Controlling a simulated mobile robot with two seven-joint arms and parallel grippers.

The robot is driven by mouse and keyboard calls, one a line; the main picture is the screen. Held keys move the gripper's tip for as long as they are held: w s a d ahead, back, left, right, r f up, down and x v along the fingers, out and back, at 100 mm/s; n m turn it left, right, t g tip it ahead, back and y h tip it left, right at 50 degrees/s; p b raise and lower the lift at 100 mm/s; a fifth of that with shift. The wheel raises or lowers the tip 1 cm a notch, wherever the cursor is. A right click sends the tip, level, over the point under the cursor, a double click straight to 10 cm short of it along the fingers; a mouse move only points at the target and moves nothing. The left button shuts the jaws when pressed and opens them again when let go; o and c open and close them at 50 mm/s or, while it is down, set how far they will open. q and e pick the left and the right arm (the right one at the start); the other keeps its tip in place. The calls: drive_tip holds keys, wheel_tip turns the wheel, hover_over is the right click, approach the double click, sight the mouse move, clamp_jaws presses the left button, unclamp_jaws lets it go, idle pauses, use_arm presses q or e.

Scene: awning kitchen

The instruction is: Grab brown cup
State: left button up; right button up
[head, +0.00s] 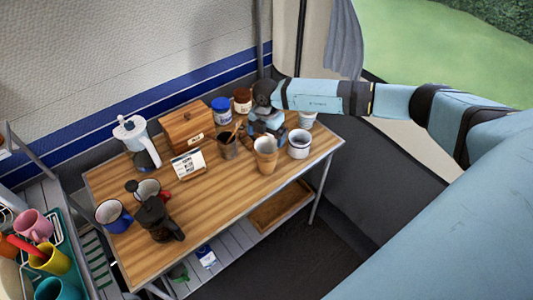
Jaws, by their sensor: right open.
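The brown cup (265,158) is a tall tan cup standing upright on the wooden table (215,215), near its right front part. My right gripper (262,132) is open and hangs just behind the cup, pointing down, with its arm reaching in from the right. The cup hides part of the fingers, and I cannot tell whether they touch it. My left gripper is not in view.
A white mug (299,144) and a pale cup (307,119) stand right of the cup. A dark utensil holder (228,147) stands left of it. Jars (221,112), a wooden box (187,130), a moka pot (158,217) and a blue mug (112,216) are further left. The table's front middle is clear.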

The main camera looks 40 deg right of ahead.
sight(266, 143)
wheel_tip(266, 143, down, 4)
drive_tip(key=shift+s+f+p, duration=0.15)
drive_tip(key=shift+p, duration=0.25)
drive_tip(key=c, duration=0.9)
